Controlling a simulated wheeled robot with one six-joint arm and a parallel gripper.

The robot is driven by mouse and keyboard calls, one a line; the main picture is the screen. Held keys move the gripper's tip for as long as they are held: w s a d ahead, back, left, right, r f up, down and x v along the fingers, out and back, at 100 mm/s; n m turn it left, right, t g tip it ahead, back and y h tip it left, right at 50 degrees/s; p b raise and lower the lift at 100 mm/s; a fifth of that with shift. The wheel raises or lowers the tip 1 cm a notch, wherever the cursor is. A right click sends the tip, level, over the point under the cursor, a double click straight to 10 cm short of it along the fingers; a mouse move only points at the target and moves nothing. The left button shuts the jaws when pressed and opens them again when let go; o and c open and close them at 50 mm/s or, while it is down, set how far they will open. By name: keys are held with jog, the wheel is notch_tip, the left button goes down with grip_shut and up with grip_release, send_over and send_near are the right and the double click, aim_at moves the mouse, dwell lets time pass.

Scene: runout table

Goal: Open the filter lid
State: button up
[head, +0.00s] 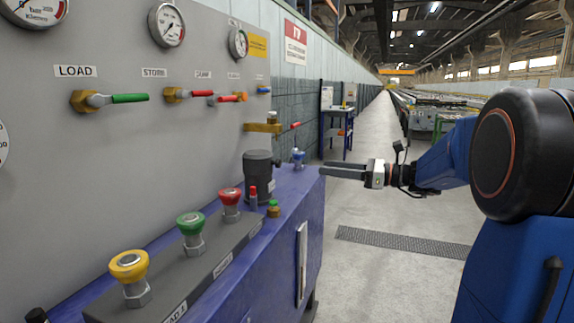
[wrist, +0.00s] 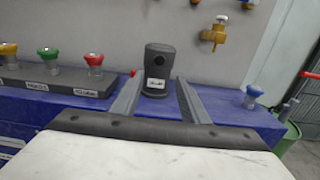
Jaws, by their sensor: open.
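The filter (head: 258,175) is a dark grey upright cylinder with a cap-like top, standing on the blue cabinet top near its far right end. Its lid (head: 262,155) looks closed, sitting level on the body. In the wrist view the filter (wrist: 156,72) stands upright with a white label, ahead of my gripper and between the lines of its two fingers. My gripper (head: 325,171) is open and empty, to the right of the filter in the head view and apart from it. In the wrist view the fingers of my gripper (wrist: 152,90) are spread wide, with nothing between the tips but the view of the filter.
The blue cabinet (head: 285,225) carries a grey block with yellow (head: 129,266), green (head: 190,223) and red (head: 230,198) knobs. A brass valve (head: 262,127) juts from the panel above. The aisle floor (head: 380,215) is free.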

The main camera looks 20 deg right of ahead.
aim_at(280, 163)
jog(key=x, duration=1.4)
jog(key=shift+a+f, duration=0.1)
grip_shut()
